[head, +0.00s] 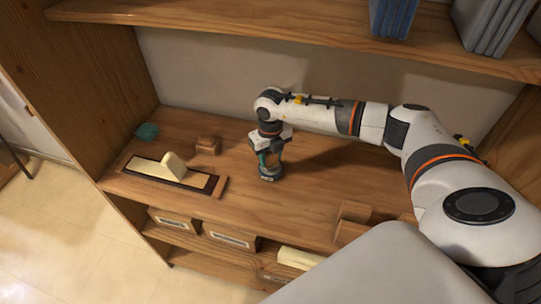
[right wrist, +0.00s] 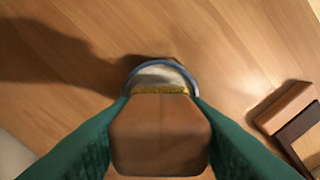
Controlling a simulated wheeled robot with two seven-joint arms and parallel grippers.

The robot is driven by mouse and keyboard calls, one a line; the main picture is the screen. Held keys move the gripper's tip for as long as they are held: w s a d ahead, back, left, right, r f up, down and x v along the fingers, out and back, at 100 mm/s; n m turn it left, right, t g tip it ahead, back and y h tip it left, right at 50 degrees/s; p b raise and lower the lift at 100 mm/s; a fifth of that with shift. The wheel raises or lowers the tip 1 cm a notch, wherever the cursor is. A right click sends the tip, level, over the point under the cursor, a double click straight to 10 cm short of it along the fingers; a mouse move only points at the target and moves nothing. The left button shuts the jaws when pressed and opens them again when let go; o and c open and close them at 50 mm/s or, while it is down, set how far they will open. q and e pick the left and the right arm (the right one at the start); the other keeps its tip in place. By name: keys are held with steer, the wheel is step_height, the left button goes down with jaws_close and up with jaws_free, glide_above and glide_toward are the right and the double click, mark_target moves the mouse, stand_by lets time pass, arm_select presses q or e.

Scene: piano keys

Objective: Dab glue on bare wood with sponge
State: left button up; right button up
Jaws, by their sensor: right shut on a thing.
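My right gripper (head: 266,159) points down over the shelf board, with teal fingers. It is shut on a brown wooden block with a yellow sponge edge (right wrist: 160,135), which shows in the right wrist view. The sponge edge is over a round, blue-rimmed pot (right wrist: 161,70) with whitish content; I cannot tell whether it touches the glue. The pot also shows in the head view (head: 270,176), directly under the gripper. To the left, a long cream key piece (head: 150,168) lies in a dark wooden holder (head: 213,184), with an upright cream block (head: 173,165) on it. My left gripper is not in view.
A small brown wooden stand (head: 208,146) and a teal item (head: 147,131) are behind the holder. Brown blocks (head: 352,218) stand front right. An upper shelf (head: 300,36) with books overhangs the back. The shelf board (head: 300,200) between pot and front edge is clear.

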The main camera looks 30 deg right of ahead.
mark_target(268, 154)
steer(key=shift+r+p, duration=1.85)
steer(key=shift+r, duration=1.3)
steer(key=shift+s+a+n+b, duration=0.15)
steer(key=shift+a+n+b, duration=0.15)
steer(key=shift+a+n, duration=0.3)
steer(key=s+a+r+n+b, duration=0.2)
steer(key=s+a+n, duration=0.4)
steer(key=n, duration=1.1)
steer(key=s+a+r+n+b, duration=0.2)
steer(key=s+a+n+b, duration=0.2)
steer(key=n, duration=1.4)
steer(key=s+a, duration=0.2)
steer(key=s, duration=0.2)
steer(key=shift+s+r+n, duration=0.25)
steer(key=shift+r+n, duration=0.05)
steer(key=shift+r, duration=0.1)
